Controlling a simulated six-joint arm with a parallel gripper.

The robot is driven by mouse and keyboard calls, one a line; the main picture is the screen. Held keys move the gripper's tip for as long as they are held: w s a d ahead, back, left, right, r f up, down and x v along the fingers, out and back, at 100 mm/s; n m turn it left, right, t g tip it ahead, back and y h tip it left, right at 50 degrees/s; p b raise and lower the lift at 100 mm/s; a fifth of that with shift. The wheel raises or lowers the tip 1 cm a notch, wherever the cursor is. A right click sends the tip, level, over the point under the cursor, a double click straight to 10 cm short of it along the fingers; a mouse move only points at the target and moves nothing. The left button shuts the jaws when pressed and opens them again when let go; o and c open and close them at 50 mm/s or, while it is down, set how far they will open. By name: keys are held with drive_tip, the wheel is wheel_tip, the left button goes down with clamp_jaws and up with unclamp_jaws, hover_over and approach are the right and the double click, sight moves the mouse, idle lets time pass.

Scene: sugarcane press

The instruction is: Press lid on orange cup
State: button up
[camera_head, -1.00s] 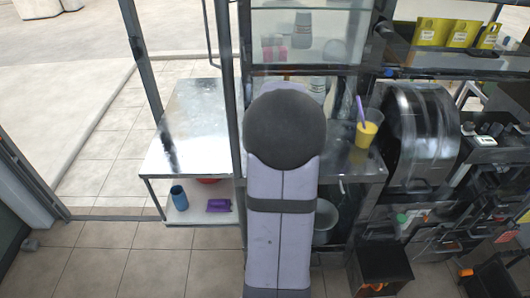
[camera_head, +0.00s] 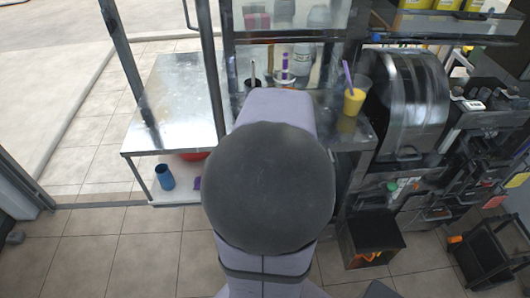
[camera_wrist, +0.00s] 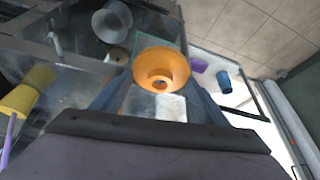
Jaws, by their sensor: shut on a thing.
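In the wrist view an orange cup (camera_wrist: 161,67), round and wide-rimmed with a narrower orange ring inside, shows between the fingers of my gripper (camera_wrist: 160,95). The gripper is shut on it. A pale, shiny patch lies below the orange part; I cannot tell whether it is clear plastic or the surface behind. No lid can be made out for certain. In the head view my arm hides the gripper and the orange cup.
A yellow cup (camera_head: 353,101) with a purple straw stands on the metal counter, right of my arm; it also shows in the wrist view (camera_wrist: 20,101). A metal table (camera_head: 180,100) is at left, with a blue cup (camera_head: 164,177) on its lower shelf. A shiny machine (camera_head: 405,100) stands at right.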

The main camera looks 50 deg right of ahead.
drive_tip(key=w+d+r+p, duration=0.3)
drive_tip(key=d+r+p, duration=0.3)
drive_tip(key=d+r, duration=0.2)
drive_tip(key=w+d+r+p, duration=0.4)
drive_tip(key=d+r+p, duration=0.3)
drive_tip(key=d, duration=0.3)
drive_tip(key=shift+d+r+m+p, duration=0.3)
drive_tip(key=shift+r+m, duration=0.1)
drive_tip(key=shift+r, duration=0.3)
drive_tip(key=shift+f, duration=0.15)
wheel_tip(320, 180, down, 6)
drive_tip(key=b, duration=0.5)
drive_tip(key=shift+f, duration=0.25)
idle(1.3)
drive_tip(key=o, duration=1.4)
drive_tip(key=shift+c, duration=0.2)
